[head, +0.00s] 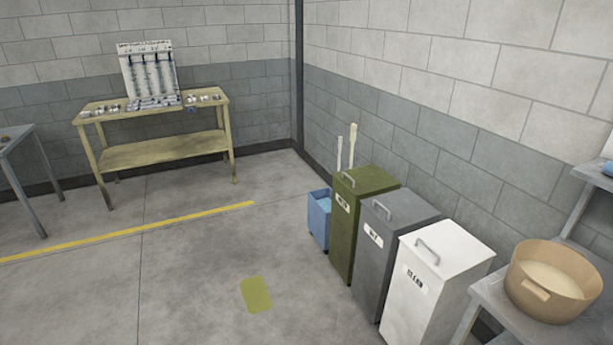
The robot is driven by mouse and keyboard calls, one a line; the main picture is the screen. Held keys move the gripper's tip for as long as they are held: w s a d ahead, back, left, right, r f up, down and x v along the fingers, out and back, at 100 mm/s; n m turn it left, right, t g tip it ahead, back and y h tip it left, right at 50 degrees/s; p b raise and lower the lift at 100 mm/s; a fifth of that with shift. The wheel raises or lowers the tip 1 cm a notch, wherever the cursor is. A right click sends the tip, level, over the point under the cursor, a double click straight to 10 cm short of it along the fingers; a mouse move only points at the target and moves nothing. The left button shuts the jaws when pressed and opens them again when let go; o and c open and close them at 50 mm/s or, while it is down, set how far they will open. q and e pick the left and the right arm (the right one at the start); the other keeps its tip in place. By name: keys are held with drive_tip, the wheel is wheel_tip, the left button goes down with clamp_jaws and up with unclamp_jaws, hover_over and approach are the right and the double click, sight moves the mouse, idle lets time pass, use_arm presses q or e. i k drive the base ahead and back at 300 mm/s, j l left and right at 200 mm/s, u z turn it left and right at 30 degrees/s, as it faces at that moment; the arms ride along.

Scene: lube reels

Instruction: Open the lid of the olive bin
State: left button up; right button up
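The olive bin (343,240) stands against the right wall, the farthest of a row of bins. It is tall and boxy, with a white label on its front. Its lid (366,182) lies flat and closed on top, with a small handle (348,180) near the front edge. Neither of my grippers is in view.
A grey bin (372,255) and a white bin (408,298) stand beside it, towards me. A blue bucket (319,220) with long handles behind it stands on the far side. A grey table with a tan tub (553,282) is at the right. Floor in front is clear.

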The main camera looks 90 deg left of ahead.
sight(367, 179)
drive_tip(key=u, duration=2.65)
drive_tip(key=i+j+u, duration=0.1)
drive_tip(key=i+u, duration=0.15)
drive_tip(key=i, duration=0.55)
drive_tip(key=i+u, duration=0.25)
drive_tip(key=i, duration=0.55)
drive_tip(key=i+l+u, duration=0.25)
drive_tip(key=i, duration=0.55)
